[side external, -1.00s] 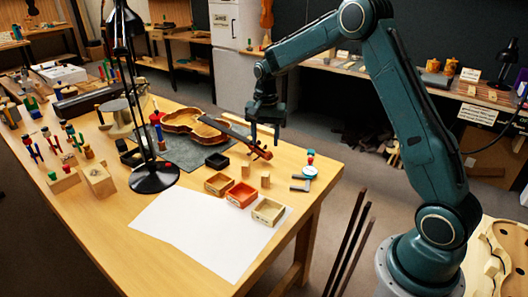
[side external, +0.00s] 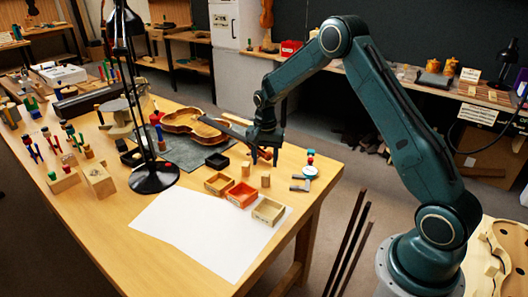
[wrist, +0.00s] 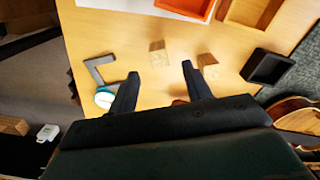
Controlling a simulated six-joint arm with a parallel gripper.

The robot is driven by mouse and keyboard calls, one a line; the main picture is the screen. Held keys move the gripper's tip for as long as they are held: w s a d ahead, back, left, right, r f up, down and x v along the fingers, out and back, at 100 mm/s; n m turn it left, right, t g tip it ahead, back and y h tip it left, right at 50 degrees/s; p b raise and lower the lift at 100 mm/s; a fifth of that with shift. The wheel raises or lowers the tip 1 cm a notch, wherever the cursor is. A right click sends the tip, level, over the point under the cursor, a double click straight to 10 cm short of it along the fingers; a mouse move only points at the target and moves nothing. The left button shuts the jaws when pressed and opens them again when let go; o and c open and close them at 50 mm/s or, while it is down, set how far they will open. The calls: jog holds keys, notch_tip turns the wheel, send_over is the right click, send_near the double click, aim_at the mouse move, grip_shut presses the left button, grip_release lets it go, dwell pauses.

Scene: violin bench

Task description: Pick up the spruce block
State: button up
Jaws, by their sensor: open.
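Two small pale wooden blocks stand on the bench; I cannot tell which is the spruce one. One block (side external: 265,180) is nearer the bench edge, and it also shows in the wrist view (wrist: 158,54). The other block (side external: 246,168) is closer to the black tray, and in the wrist view it is to the right (wrist: 208,64). My gripper (side external: 264,159) points down, open and empty, above the bench behind the blocks. In the wrist view the fingertips (wrist: 160,74) are spread, with the first block beyond the gap between them.
The black tray (side external: 217,161), a wooden tray (side external: 219,184), an orange tray (side external: 241,195) and a pale tray (side external: 268,211) sit near the blocks. A caliper-like tool (side external: 302,183) lies to the right. The violin (side external: 192,125) lies behind. White paper (side external: 200,232) covers the front.

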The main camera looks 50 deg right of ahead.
aim_at(266, 174)
jog(key=shift+f, duration=0.95)
jog(key=shift+f, duration=2.6)
jog(key=c, duration=1)
